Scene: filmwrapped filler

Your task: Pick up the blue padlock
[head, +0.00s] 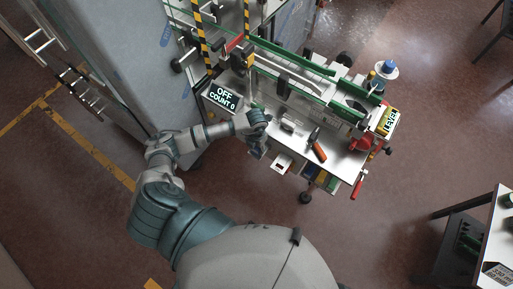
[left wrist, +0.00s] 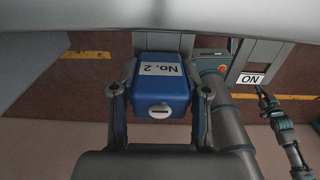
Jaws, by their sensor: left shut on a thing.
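The blue padlock (left wrist: 160,92) is a blue block with a white "No. 2" label, which reads upside down in the left wrist view. A keyhole-like slot shows on its near face, and a grey shackle runs up behind it. My left gripper (left wrist: 160,95) has one finger against each side of the body and is shut on it. In the head view my left gripper (head: 257,147) is at the front edge of the workbench, and the padlock is small and mostly hidden there.
The workbench (head: 345,165) holds an orange-handled tool (head: 319,151), green-edged rails and a display (head: 222,99) reading "OFF COUNT 0". A blue-topped item (head: 387,68) stands at its far right. A grey wrapped block (head: 120,60) is at left. The floor at right is clear up to another table.

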